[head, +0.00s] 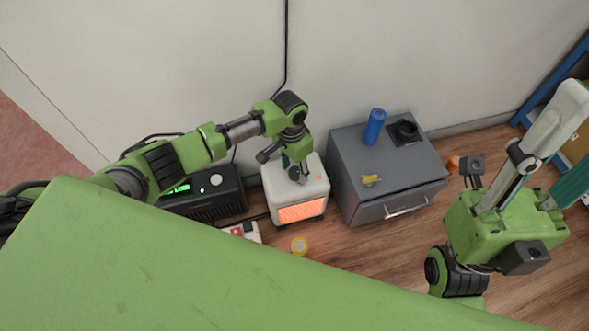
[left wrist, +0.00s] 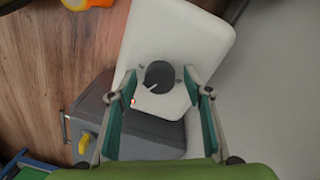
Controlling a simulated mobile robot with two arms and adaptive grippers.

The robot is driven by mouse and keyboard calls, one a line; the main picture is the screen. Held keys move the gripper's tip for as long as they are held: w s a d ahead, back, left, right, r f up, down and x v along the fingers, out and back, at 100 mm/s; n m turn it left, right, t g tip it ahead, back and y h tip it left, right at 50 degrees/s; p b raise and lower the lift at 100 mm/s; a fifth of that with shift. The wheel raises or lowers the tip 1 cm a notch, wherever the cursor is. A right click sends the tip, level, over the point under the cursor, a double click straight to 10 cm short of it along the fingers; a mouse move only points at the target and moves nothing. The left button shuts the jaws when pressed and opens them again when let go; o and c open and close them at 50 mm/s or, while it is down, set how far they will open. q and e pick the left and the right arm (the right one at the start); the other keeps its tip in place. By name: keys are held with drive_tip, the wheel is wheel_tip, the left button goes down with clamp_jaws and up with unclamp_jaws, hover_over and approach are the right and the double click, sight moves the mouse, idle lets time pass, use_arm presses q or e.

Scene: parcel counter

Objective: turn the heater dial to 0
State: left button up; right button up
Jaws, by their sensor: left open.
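The heater is a white box with a glowing orange grille, standing on the floor in the head view (head: 300,213); its pale top fills the middle of the left wrist view (left wrist: 195,45). The dial on its top is a dark grey disc (left wrist: 160,76) with a white pointer mark aimed to the lower left. A small red light shows beside it. My left gripper (head: 294,165) is over the heater top, and its teal fingers (left wrist: 158,115) are open, apart on either side below the dial in the wrist view.
A grey cabinet (head: 352,150) stands close right of the heater, carrying a blue cylinder (head: 375,126) and a yellow object (head: 371,180). A black device with a green display (head: 222,194) stands to the left.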

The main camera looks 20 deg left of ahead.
use_arm(q)
drive_tip(key=c, duration=1.1)
